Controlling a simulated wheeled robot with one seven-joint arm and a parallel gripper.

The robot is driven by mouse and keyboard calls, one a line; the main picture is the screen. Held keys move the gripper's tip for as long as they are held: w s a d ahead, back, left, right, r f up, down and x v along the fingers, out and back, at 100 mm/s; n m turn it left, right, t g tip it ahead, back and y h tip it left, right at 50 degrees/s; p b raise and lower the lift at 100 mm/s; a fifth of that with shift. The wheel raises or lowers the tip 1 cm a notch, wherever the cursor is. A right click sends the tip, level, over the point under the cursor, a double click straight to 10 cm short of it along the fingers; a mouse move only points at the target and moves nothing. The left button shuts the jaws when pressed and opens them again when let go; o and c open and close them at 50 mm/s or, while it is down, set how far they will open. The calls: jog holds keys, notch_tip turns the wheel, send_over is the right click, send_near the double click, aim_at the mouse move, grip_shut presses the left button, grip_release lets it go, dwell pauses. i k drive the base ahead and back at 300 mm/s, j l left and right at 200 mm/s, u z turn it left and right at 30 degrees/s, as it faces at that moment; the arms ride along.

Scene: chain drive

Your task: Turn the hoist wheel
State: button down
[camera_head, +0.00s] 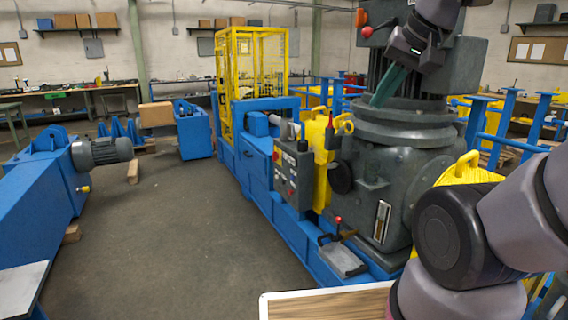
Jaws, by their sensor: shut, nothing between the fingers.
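I cannot surely tell which part is the hoist wheel. A dark round wheel-like part (341,178) sits on the left side of a large grey machine (385,185). The machine's top carries a wide round grey flange (405,125). My arm comes in from the lower right, and its wrist shows at the upper right. My gripper (385,92), a narrow teal end below the wrist, points down and left in front of the machine, over the flange in the picture. It is shut and empty. I cannot tell whether it touches anything. My arm hides the machine's right side.
A grey control box (292,178) with buttons stands left of the machine. A red-knobbed lever (338,225) is at its base. A yellow cage (252,70) stands behind on the blue frame. A blue unit with a motor (102,151) is at left.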

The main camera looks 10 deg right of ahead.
aim_at(339, 176)
jog(key=z, duration=0.45)
jog(key=l+z, duration=0.15)
jog(key=z, duration=0.3)
jog(key=l+z, duration=0.1)
jog(key=z, duration=0.4)
jog(key=l+z, duration=0.1)
jog(key=z, duration=0.8)
jog(key=u, duration=2.05)
jog(key=i+j+z, duration=0.15)
jog(key=i+j, duration=0.15)
jog(key=i+j+z, duration=0.15)
jog(key=i+j, duration=0.15)
jog(key=i+j+z, duration=0.15)
jog(key=i+j, duration=0.15)
jog(key=j, duration=0.15)
jog(key=i+j+z, duration=0.15)
jog(key=j, duration=0.25)
jog(key=i+j+z, duration=0.1)
jog(key=i+j, duration=0.25)
jog(key=i+j+z, duration=0.15)
jog(key=j, duration=0.4)
jog(key=i, duration=0.1)
